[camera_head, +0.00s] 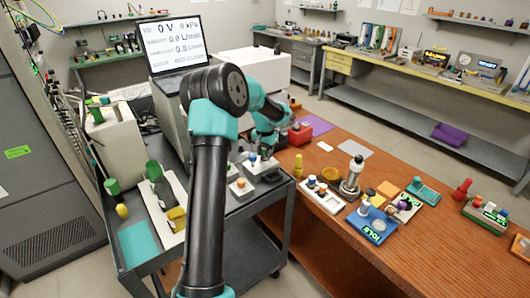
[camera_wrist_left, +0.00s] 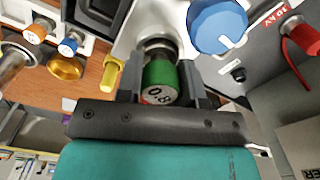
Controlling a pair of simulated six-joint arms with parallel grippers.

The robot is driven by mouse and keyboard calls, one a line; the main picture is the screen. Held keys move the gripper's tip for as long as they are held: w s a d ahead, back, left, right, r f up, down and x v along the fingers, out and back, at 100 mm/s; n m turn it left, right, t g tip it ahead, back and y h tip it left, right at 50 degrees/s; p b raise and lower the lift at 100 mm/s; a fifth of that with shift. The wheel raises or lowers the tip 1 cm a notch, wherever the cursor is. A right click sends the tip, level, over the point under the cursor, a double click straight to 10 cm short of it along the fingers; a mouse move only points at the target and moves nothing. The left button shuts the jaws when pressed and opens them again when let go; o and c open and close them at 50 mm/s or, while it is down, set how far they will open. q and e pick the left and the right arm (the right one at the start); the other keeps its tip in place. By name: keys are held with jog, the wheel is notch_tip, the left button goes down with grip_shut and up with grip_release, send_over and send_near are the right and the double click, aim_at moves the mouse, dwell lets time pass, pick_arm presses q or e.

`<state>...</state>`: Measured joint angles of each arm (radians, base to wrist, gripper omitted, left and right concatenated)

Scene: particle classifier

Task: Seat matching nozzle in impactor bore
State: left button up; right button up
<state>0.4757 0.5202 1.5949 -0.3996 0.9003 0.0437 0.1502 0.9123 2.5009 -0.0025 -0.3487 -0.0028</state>
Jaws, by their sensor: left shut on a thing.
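My left gripper (camera_wrist_left: 167,85) is shut on a green nozzle (camera_wrist_left: 160,78) marked "0.8", which shows between the fingers in the left wrist view. The nozzle points at a dark round metal opening (camera_wrist_left: 155,45) in a pale block, apparently the impactor bore. I cannot tell whether the nozzle has entered it. In the head view my left gripper (camera_head: 265,146) is low over the grey cart, beside the small block with a blue knob (camera_head: 252,157); the green nozzle is hidden there. The blue knob also shows large in the left wrist view (camera_wrist_left: 217,25). My right gripper is not in view.
A white rack (camera_head: 322,197) with orange- and blue-topped nozzles stands on the wooden table, near a yellow piece (camera_head: 298,167) and a gold bowl (camera_head: 331,173). A blue device (camera_head: 372,227) reads "IDLE". A laptop (camera_head: 177,43) stands behind my arm.

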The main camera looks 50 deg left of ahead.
pick_arm(q)
jog(key=o, duration=1)
jog(key=shift+f, duration=0.1)
jog(key=shift+c, duration=0.2)
notch_tip(320, 180, up, 12)
dwell(0.5)
